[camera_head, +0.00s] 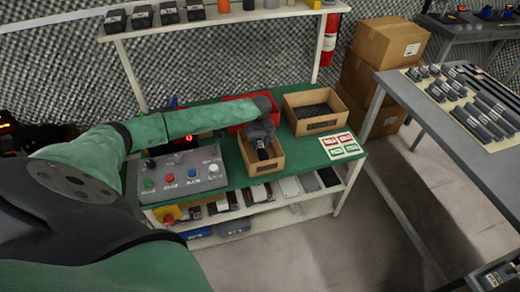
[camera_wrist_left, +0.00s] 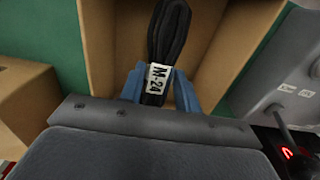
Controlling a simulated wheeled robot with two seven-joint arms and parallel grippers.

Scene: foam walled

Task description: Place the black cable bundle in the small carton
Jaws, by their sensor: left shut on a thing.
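The black cable bundle (camera_wrist_left: 168,40) has a white label reading M-24. My left gripper (camera_wrist_left: 160,88) is shut on it, with the blue fingers on either side of the label. In the head view my left gripper (camera_head: 262,143) is over the small carton (camera_head: 265,168), an open brown box on the green table. In the wrist view the bundle is in front of the carton's inside (camera_wrist_left: 215,50). I cannot tell whether the bundle touches the carton's floor.
A wider carton (camera_head: 316,127) stands behind and to the right, with a red bin (camera_head: 232,108) behind. A grey control box (camera_head: 180,176) with buttons is on the left. A card with red and green labels (camera_head: 341,146) lies at the right. A second table (camera_head: 450,120) stands further right.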

